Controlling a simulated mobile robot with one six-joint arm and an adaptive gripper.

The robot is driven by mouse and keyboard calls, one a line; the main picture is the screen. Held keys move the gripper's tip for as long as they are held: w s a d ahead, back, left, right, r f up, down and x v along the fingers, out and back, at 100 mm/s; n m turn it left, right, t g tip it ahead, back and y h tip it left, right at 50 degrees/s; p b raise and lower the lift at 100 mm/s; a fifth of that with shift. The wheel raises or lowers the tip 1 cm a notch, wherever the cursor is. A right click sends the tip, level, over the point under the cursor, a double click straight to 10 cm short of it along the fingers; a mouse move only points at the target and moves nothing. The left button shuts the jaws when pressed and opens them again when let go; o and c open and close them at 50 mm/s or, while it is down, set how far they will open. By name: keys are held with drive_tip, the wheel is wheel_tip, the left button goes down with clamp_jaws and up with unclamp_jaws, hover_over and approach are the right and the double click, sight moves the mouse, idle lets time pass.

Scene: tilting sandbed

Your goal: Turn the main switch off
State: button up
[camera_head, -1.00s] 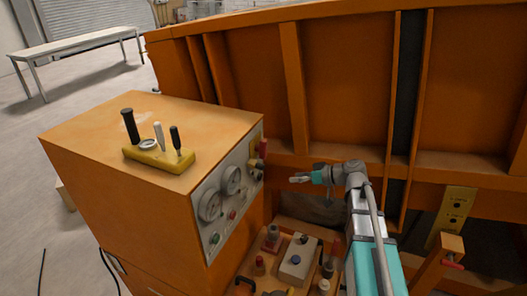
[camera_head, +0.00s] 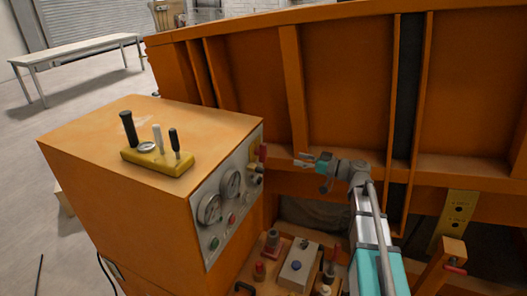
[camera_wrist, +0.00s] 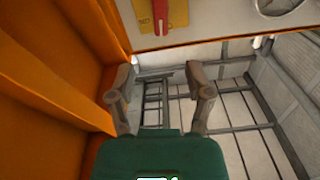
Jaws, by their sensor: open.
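The main switch looks to be the red handle (camera_head: 262,152) at the far right end of the grey control panel. In the wrist view the red handle (camera_wrist: 178,12) sits on a yellow plate at the top edge, partly cut off. My gripper (camera_head: 303,160) is to the right of the handle at about its height, apart from it. In the wrist view my gripper (camera_wrist: 160,72) has its two fingers spread, with nothing between them. The handle lies beyond the fingertips.
The orange cabinet (camera_head: 120,210) carries the panel with gauges (camera_head: 210,209) and buttons. A yellow lever block (camera_head: 157,160) stands on top. The orange ribbed wall (camera_head: 345,80) is close behind my gripper. Small controls (camera_head: 296,262) sit below.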

sight(264, 150)
drive_tip(key=x, duration=1.3)
drive_tip(key=shift+a+f, duration=0.1)
drive_tip(key=shift+a, duration=0.2)
clamp_jaws()
